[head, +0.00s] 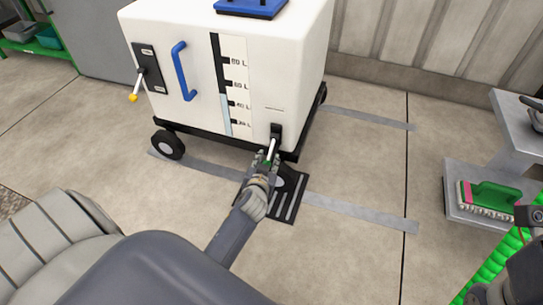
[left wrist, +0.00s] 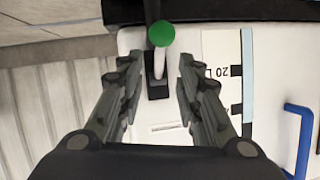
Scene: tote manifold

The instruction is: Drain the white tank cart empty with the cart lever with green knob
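The white tank cart (head: 185,115) stands on the floor in the head view. The cart lever with green knob (head: 272,146) is low on its front face, near the right corner. My left gripper (head: 264,167) reaches the lever from below in the head view, partly hiding the knob. Dark parts of my right arm show at the lower right; its fingers cannot be made out clearly.
A second lever with a yellow knob (head: 133,97), a blue handle (head: 184,71) and a level scale (head: 236,85) are on the cart face. A black slotted floor drain (head: 289,195) lies below the lever. A shelf with a green brush (head: 492,196) stands right.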

